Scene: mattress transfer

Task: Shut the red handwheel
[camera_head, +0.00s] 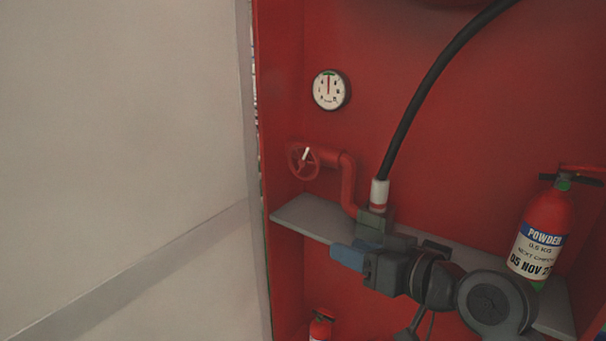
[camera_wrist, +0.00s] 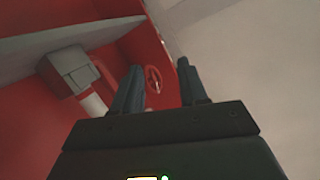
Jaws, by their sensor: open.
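The red handwheel (camera_head: 303,161) is mounted on a red pipe at the left inside the red cabinet, above the grey shelf. It has a small white mark near its top. In the wrist view the handwheel (camera_wrist: 153,79) shows small and farther off, in the gap between my two fingers. My gripper (camera_head: 350,252) is open and empty, below and to the right of the handwheel and apart from it. Its two dark fingers (camera_wrist: 158,66) stand apart in the wrist view.
A grey shelf (camera_head: 300,217) crosses the cabinet. A grey box (camera_head: 374,222) with a black hose (camera_head: 420,95) stands by the pipe. A gauge (camera_head: 330,90) is above. A powder extinguisher (camera_head: 543,235) stands right; another (camera_head: 321,325) is below. A pale panel (camera_head: 120,130) fills the left.

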